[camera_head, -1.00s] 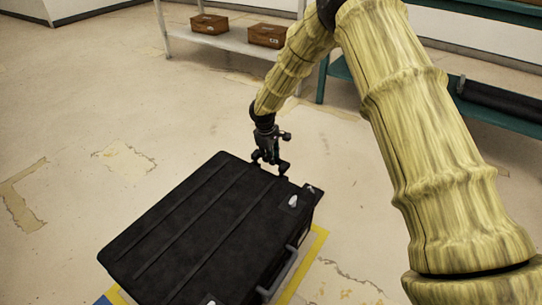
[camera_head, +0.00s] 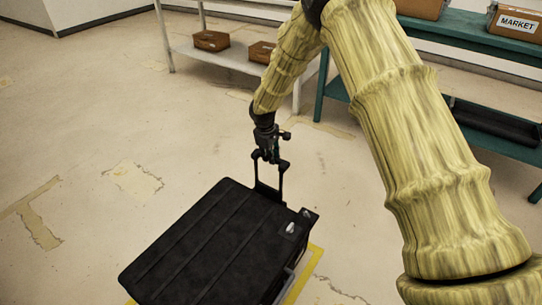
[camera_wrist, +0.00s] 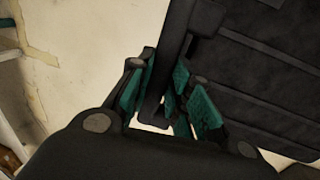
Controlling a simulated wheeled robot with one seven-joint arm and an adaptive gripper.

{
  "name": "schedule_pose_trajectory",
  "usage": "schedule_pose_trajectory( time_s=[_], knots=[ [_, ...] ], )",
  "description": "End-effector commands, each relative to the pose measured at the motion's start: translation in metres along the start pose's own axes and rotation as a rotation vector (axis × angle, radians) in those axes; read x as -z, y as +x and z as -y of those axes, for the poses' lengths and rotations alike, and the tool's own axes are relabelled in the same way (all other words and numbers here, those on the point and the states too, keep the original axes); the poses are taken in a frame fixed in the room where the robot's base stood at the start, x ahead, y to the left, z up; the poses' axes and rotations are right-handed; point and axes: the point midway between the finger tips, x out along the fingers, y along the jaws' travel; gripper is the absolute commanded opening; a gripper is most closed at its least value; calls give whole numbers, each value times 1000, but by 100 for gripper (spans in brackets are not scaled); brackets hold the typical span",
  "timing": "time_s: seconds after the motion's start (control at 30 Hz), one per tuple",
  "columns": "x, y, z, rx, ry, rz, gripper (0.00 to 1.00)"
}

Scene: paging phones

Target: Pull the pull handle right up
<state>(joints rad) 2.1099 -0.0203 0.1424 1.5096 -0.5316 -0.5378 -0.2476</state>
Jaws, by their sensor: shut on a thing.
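A black suitcase (camera_head: 215,245) stands on the floor at the lower middle of the head view. Its black pull handle (camera_head: 282,182) sticks up from the far end, with two posts showing clear of the case. My gripper (camera_head: 268,158) is at the top of the handle, shut on its grip. In the wrist view the teal finger pads of my gripper (camera_wrist: 168,98) sit on both sides of the dark handle bar (camera_wrist: 160,70). The suitcase also shows in the wrist view (camera_wrist: 260,90), on the right. The exact contact is partly hidden by the fingers.
Yellow floor tape (camera_head: 305,275) edges the suitcase. A white shelf (camera_head: 225,50) with brown boxes (camera_head: 211,40) and a teal shelf (camera_head: 420,110) with boxes (camera_head: 515,22) stand behind. The floor left of the case is clear.

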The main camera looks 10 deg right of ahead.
Motion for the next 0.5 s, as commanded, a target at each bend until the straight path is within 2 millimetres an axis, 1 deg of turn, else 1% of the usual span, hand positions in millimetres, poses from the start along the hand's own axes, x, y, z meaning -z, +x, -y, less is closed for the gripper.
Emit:
schedule_pose_trajectory(
  time_s=[0.03, 0.27, 0.5],
  knots=[
    [0, -18, -5, -2, 1, 0, 0],
    [-1, -58, -13, -2, 1, 0, 0],
    [0, -101, -22, -2, 0, 0, 0]
  ],
)
